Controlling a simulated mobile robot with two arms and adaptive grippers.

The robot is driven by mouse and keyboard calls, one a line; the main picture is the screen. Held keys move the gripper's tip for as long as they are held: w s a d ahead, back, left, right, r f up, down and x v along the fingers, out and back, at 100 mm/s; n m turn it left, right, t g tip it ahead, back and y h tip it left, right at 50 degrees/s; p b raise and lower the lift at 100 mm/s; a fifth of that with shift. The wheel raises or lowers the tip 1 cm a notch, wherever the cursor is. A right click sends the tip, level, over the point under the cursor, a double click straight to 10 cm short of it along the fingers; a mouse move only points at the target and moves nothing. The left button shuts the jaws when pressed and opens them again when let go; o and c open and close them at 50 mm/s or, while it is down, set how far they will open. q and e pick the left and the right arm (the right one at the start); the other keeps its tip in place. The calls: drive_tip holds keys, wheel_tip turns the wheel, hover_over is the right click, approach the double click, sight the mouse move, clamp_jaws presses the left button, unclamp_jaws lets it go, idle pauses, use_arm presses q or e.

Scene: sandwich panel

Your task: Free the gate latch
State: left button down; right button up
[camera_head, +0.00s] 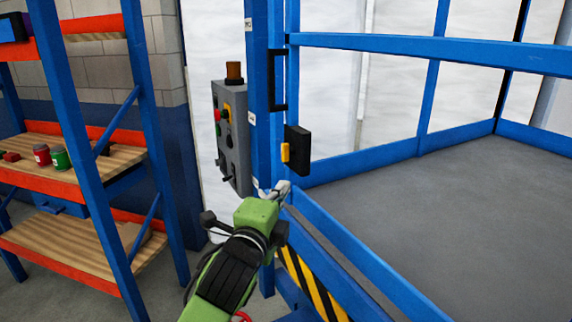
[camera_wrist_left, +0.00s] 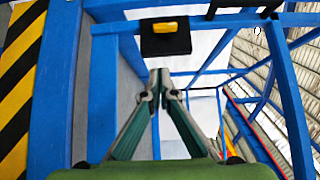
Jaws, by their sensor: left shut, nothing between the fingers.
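The gate latch is a black box (camera_head: 297,138) with a yellow tab (camera_head: 285,152), mounted beside the blue gate post (camera_head: 262,100). In the left wrist view the black box (camera_wrist_left: 150,46) and its yellow tab (camera_wrist_left: 171,28) are at the top, beyond the fingertips. My left gripper (camera_head: 282,188) is just below the latch in the head view, apart from it in the picture. Its fingers meet at the tips (camera_wrist_left: 160,76) with nothing between them. My right gripper is in neither view.
A grey control box (camera_head: 232,140) with coloured buttons is left of the post. A black handle (camera_head: 272,80) is above the latch. Blue rails (camera_head: 400,45) enclose a grey platform (camera_head: 450,210). An orange and blue shelf (camera_head: 80,190) with small cans stands left.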

use_arm(q)
drive_tip(key=p, duration=0.2)
approach(288, 152)
drive_tip(key=d, duration=0.1)
drive_tip(key=w+d+f, duration=0.1)
drive_tip(key=d, duration=0.1)
drive_tip(key=w+d, duration=0.1)
drive_tip(key=shift+w+d+f, duration=0.2)
drive_tip(key=shift+f, duration=0.05)
drive_tip(key=shift+w+a+f+p, duration=0.1)
drive_tip(key=shift+w+a+p, duration=0.4)
drive_tip(key=shift+w, duration=0.35)
drive_tip(key=shift+w+a+p, duration=0.35)
drive_tip(key=shift+w+a, duration=0.15)
drive_tip(key=shift+w, duration=0.35)
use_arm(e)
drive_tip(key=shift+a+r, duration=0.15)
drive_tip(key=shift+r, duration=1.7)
use_arm(q)
drive_tip(key=shift+f, duration=0.1)
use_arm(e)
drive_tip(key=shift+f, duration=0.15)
